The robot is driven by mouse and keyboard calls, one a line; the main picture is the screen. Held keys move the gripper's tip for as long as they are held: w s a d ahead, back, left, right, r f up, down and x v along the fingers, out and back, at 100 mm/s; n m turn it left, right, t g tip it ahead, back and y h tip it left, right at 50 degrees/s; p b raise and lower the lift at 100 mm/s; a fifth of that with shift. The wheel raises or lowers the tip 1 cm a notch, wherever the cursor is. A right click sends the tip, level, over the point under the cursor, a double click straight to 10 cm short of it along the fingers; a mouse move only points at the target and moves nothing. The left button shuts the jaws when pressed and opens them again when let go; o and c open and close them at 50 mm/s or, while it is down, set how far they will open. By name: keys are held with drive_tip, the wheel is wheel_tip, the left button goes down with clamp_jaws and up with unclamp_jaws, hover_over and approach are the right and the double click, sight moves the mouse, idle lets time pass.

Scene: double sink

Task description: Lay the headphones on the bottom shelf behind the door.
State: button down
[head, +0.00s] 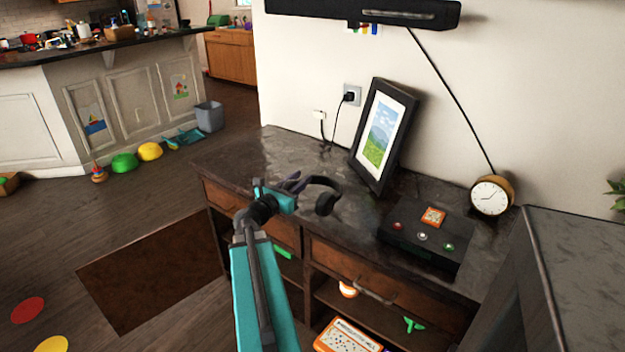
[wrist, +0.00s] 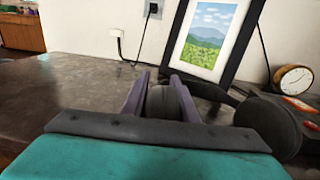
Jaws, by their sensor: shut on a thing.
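The dark headphones (head: 327,200) are at the top of the wooden cabinet (head: 270,150), left of the picture frame. My gripper (head: 294,186) is shut on one side of them. In the wrist view a dark part of the headphones sits between the fingers (wrist: 160,92), and an ear cup (wrist: 268,122) shows at the right. I cannot tell whether the headphones touch the top.
A picture frame (head: 383,138), black box with buttons (head: 427,235) and clock (head: 491,196) stand on the cabinet top. Open shelves below hold a green item (head: 283,251) and a boxed game (head: 345,338). A grey unit (head: 575,270) stands at right. Floor left of the door is mostly clear.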

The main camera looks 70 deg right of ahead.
drive_tip(key=w+a+f+n+t, duration=0.3)
drive_tip(key=w+a+n+t, duration=0.35)
drive_tip(key=w+a, duration=2.35)
drive_tip(key=w+a+f+n+t+y, duration=0.1)
drive_tip(key=a+t, duration=0.3)
drive_tip(key=a, duration=1.5)
drive_tip(key=w+a+f+n+t+y, duration=0.1)
drive_tip(key=w+a+n+t+y, duration=0.1)
drive_tip(key=a, duration=1.7)
drive_tip(key=shift+w+f+t, duration=0.35)
drive_tip(key=shift+w+t, duration=0.35)
drive_tip(key=shift+t, duration=0.25)
drive_tip(key=shift+w, duration=0.1)
